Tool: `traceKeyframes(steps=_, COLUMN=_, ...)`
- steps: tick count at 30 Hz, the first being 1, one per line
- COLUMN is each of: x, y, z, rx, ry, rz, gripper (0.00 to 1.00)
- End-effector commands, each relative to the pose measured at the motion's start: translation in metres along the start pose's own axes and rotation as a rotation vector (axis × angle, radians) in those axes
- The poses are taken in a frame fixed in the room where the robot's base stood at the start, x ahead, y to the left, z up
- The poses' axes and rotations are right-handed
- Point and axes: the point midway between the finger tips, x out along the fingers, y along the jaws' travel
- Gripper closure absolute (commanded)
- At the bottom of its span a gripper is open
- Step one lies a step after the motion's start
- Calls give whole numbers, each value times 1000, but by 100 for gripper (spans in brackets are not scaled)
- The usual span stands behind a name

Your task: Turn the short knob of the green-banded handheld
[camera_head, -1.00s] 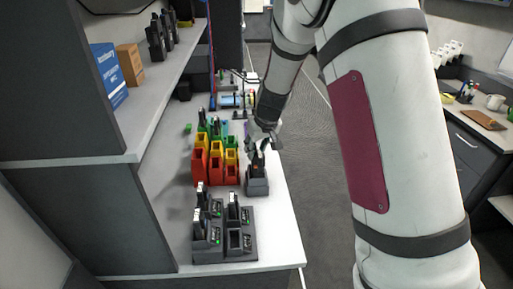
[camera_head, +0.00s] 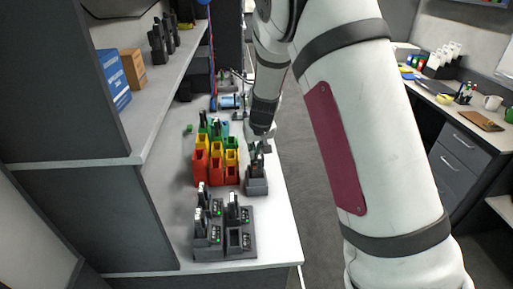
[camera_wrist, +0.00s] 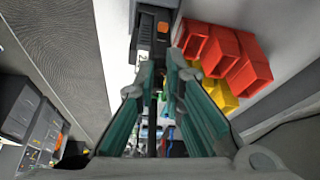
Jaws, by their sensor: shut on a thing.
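A dark handheld (camera_head: 256,161) stands in a single grey charger (camera_head: 257,183) near the right edge of the white counter. In the wrist view the handheld (camera_wrist: 152,32) shows at the top with an orange spot on it. My gripper (camera_wrist: 160,68) has its teal fingers closed in at the handheld's top end. The short knob is hidden between the fingertips, and a green band is not clear. In the head view my gripper (camera_head: 262,138) comes down over the handheld, small and partly hidden by my arm.
Red, yellow and green bins (camera_head: 215,165) stand close to the left of the charger. A grey multi-bay charger (camera_head: 225,248) with several handhelds is at the front. A shelf (camera_head: 165,100) runs along the left. Open floor (camera_head: 315,170) lies to the right.

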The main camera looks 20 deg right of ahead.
Motion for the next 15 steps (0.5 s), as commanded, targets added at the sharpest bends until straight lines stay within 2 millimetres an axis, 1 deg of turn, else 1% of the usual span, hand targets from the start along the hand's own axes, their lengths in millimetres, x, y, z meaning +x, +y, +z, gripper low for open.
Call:
traceKeyframes(steps=5, x=0, y=-1, z=0, rx=47, ry=0, rz=20, gripper=100)
traceKeyframes(steps=14, x=0, y=0, z=0, rx=51, ry=2, rz=21, gripper=100)
traceKeyframes(steps=15, x=0, y=0, z=0, rx=51, ry=2, rz=21, gripper=81)
